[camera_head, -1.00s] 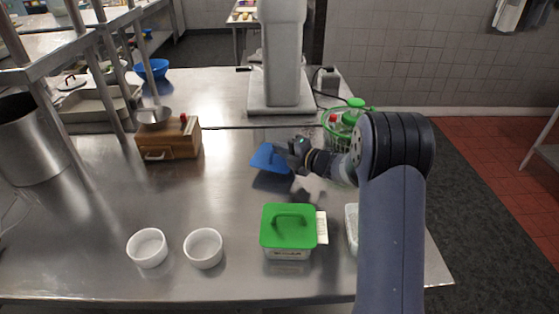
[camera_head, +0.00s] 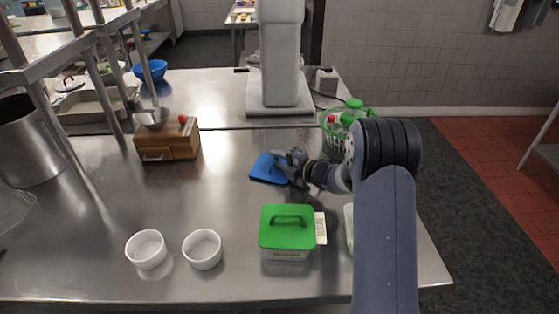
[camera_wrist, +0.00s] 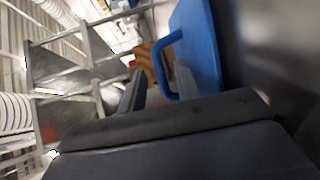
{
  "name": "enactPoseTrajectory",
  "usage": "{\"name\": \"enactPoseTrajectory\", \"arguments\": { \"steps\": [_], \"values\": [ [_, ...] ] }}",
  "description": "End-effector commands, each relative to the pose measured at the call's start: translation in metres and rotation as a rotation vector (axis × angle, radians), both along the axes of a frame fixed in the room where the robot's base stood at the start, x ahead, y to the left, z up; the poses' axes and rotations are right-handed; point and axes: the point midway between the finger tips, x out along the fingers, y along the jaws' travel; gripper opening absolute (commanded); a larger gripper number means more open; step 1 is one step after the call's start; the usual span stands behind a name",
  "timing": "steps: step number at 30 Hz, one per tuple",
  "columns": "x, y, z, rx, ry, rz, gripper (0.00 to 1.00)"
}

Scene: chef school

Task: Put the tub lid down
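My gripper (camera_head: 292,165) is at the lid's right side. In the wrist view its two fingers (camera_wrist: 160,88) stand apart, with a gap between them. A clear tub with a green lid (camera_head: 287,228) stands nearer the front edge.
Two white bowls (camera_head: 146,249) stand at the front left. A tall grey machine (camera_head: 280,100) stands at the back. The counter left of the lid is clear.

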Motion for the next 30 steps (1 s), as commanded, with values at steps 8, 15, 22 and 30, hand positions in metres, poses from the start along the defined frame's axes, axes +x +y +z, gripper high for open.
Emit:
{"name": "enactPoseTrajectory", "arguments": {
  "steps": [8, 15, 22, 30],
  "values": [
    [0.0, 0.0, 0.005, 0.0, 0.0, 0.0, 0.31],
    [-0.031, -0.036, 0.01, 0.0, -0.002, -0.005, 0.31],
    [-0.064, -0.069, 0.018, 0.0, -0.001, -0.003, 0.31],
    [-0.08, -0.085, 0.024, -0.001, -0.001, -0.001, 0.31]
  ]
}}
